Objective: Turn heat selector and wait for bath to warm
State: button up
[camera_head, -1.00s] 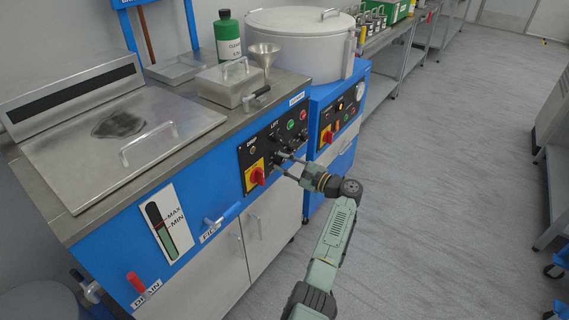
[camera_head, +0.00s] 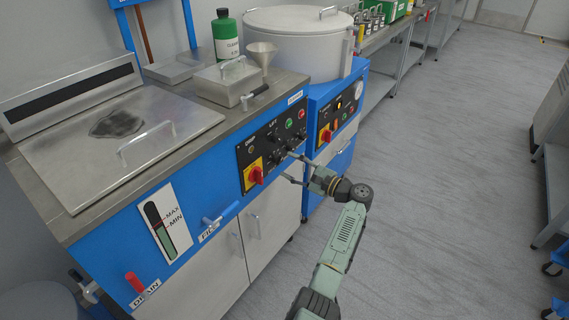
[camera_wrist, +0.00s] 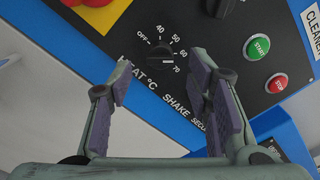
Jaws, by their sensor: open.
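The heat selector (camera_wrist: 160,53) is a small black knob on the black control panel (camera_head: 258,146), ringed by OFF, 40, 50, 60 and 70 above the words "HEAT °C". Its exact pointer setting is too small to read surely. My gripper (camera_head: 286,167) is open and empty, in front of and a little below the panel in the head view. In the wrist view its two purple-padded fingers (camera_wrist: 160,88) are spread wide, with the selector beyond them and between their tips in the picture, apart from both.
A red-on-yellow switch (camera_head: 254,175) sits left of the knobs. A green START button (camera_wrist: 259,47) and a red STOP button (camera_wrist: 277,83) lie to the right. The bath's steel lid (camera_head: 135,130) is closed. Open floor lies to the right.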

jog(key=v, duration=0.8)
jog(key=shift+d, duration=0.15)
jog(key=shift+s, duration=0.1)
